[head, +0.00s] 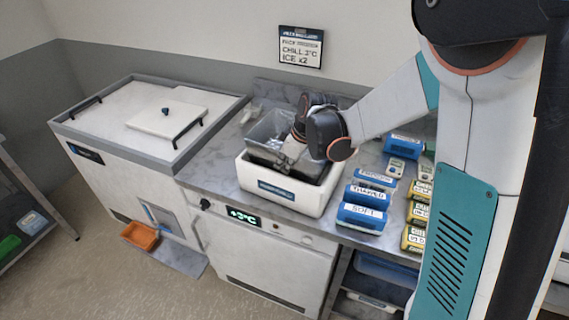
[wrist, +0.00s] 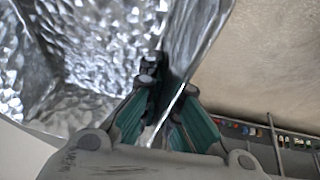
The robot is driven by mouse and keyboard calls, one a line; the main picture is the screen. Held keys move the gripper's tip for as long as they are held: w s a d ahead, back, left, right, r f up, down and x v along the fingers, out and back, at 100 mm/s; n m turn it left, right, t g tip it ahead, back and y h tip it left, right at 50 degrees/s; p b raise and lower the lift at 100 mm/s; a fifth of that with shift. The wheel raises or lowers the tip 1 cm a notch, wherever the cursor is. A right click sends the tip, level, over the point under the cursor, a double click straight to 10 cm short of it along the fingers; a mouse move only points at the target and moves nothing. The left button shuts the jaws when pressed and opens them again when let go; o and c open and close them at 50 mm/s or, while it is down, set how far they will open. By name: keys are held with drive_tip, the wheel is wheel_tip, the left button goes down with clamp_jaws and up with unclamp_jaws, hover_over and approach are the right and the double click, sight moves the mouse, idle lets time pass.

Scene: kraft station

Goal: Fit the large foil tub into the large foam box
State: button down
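The large foil tub (head: 268,131) is a grey, shiny open tub above the left part of the large foam box. Its crinkled silver inside fills much of the wrist view (wrist: 100,40). The large foam box (head: 262,187) is white, open at the top, with a dark label on its front, on the counter. My gripper (head: 291,152) is over the box's opening, at the tub's right side. In the wrist view my gripper (wrist: 160,82) is shut on the tub's thin wall, one finger each side. The tub's bottom is hidden, so I cannot tell whether it touches the box.
Blue labelled packs (head: 362,216) stand close to the box's right, with yellow-labelled packs (head: 416,213) farther right. A chest with a white lid (head: 166,118) stands at left. An orange bin (head: 140,236) is low in front of it. Some grey counter is bare left of the box.

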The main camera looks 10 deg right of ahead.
drive_tip(key=shift+r, duration=0.45)
idle(0.4)
drive_tip(key=c, duration=1.3)
unclamp_jaws()
drive_tip(key=shift+r+p, duration=0.15)
drive_tip(key=shift+p, duration=0.2)
drive_tip(key=shift+r+p, duration=2.8)
drive_tip(key=shift+r, duration=1.55)
